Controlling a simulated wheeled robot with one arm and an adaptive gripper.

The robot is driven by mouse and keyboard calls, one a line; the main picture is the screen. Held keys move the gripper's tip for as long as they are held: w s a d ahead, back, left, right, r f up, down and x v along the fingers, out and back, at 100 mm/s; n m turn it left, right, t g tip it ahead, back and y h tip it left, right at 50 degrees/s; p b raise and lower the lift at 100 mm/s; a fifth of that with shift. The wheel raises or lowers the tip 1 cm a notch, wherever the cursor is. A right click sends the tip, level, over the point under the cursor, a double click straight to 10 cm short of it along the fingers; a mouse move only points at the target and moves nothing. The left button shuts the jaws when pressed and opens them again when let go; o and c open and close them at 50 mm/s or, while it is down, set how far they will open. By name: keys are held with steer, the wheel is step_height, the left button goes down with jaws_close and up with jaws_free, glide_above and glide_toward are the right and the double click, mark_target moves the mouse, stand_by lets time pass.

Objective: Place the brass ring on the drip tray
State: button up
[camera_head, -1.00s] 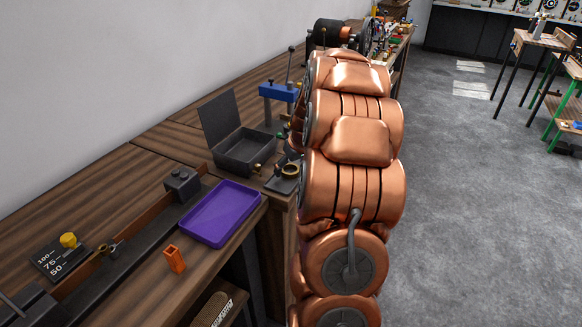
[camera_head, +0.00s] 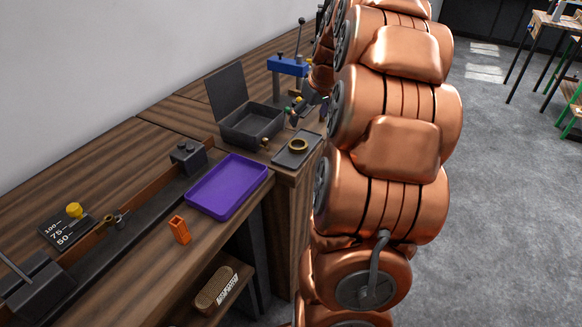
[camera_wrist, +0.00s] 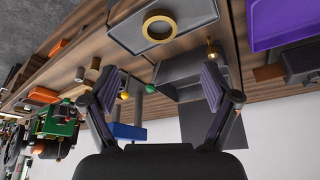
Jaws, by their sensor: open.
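The brass ring (camera_head: 299,151) lies flat on a small dark grey tray (camera_head: 285,160) at the right end of the bench. The wrist view shows the ring (camera_wrist: 160,40) resting inside the rim of that grey tray (camera_wrist: 198,22). My gripper (camera_wrist: 158,80) is open and empty, its two dark fingers spread wide. The ring is beyond the fingertips and apart from them. A purple tray (camera_head: 228,186) lies empty to the left of the grey tray. Which of the two is the drip tray cannot be told by looks. In the head view my copper arm largely hides the gripper.
An open dark grey box (camera_head: 252,126) with a raised lid stands behind the grey tray. A blue tool (camera_head: 288,66) stands farther back. An orange holder (camera_head: 180,229) and a marked black plate (camera_head: 66,229) are at the left. Small knobs crowd near the box.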

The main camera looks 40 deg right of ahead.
steer(key=s+a+f+n+g+y, duration=0.1)
steer(key=s+a, duration=0.1)
steer(key=a, duration=0.9)
steer(key=s+a+f+n+g+y, duration=0.1)
steer(key=s+a, duration=0.1)
steer(key=a, duration=0.9)
steer(key=s+a+f+g, duration=0.2)
steer(key=s+a, duration=0.5)
steer(key=s, duration=0.3)
steer(key=s+a+f+g+h, duration=0.1)
steer(key=s+a+f+g, duration=0.1)
steer(key=s+a, duration=0.5)
steer(key=s+f, duration=0.1)
steer(key=s, duration=0.3)
steer(key=shift+s+a+n, duration=0.15)
steer(key=shift+a+n, duration=0.1)
steer(key=shift+n, duration=0.05)
steer(key=shift+r, duration=0.2)
step_height(320, 180, up, 3)
steer(key=p, duration=0.3)
steer(key=shift+r+p, duration=0.2)
steer(key=shift+p, duration=0.15)
